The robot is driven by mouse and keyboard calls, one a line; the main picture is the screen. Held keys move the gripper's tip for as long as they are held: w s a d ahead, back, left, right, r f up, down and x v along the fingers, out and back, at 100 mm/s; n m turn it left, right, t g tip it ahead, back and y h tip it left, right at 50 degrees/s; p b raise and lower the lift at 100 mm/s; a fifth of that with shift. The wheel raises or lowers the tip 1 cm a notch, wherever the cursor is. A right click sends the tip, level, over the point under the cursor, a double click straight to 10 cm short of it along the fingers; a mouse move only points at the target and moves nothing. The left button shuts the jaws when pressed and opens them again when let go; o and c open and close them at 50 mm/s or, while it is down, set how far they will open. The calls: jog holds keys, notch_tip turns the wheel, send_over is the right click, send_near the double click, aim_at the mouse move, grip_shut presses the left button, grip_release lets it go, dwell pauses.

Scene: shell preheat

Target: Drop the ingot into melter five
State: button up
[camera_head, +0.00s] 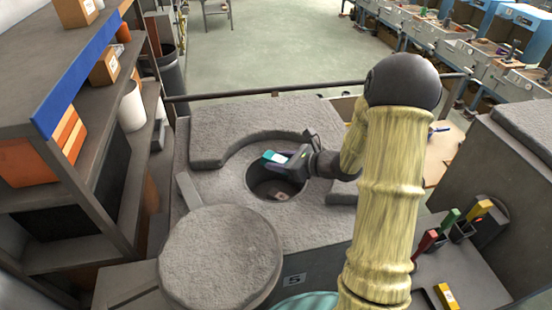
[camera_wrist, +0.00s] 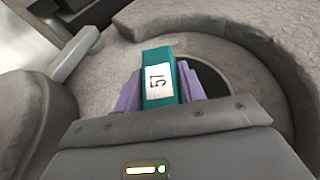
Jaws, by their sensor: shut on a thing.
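Melter five (camera_head: 292,281) is a grey block with a rough top and a "5" plate on its front. Its round dark opening (camera_head: 270,192) shows a small pinkish piece at the bottom. My gripper (camera_head: 279,160) is over the far edge of this opening, shut on a teal ingot (camera_head: 271,156). In the wrist view, the ingot (camera_wrist: 158,75) carries a white label reading 57 and sits between the purple fingers (camera_wrist: 160,88). The dark opening shows behind and to the right of it. Part of the opening is hidden by my gripper.
A round grey lid (camera_head: 220,258) is swung aside at the opening's near left. Shelves (camera_head: 70,150) with boxes stand at left. A holder with red, green and yellow bars (camera_head: 455,228) is at right, near another grey block (camera_head: 505,160). A rail runs behind the melter.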

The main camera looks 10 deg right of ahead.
jog(key=shift+s+r, duration=0.1)
notch_tip(320, 180, down, 6)
jog(key=b, duration=0.3)
jog(key=shift+b, duration=0.35)
jog(key=o, duration=1.4)
jog(key=shift+c, duration=0.2)
jog(key=b+v, duration=0.5)
jog(key=v, duration=1.2)
jog(key=shift+s+d, duration=0.1)
jog(key=shift+d, duration=0.05)
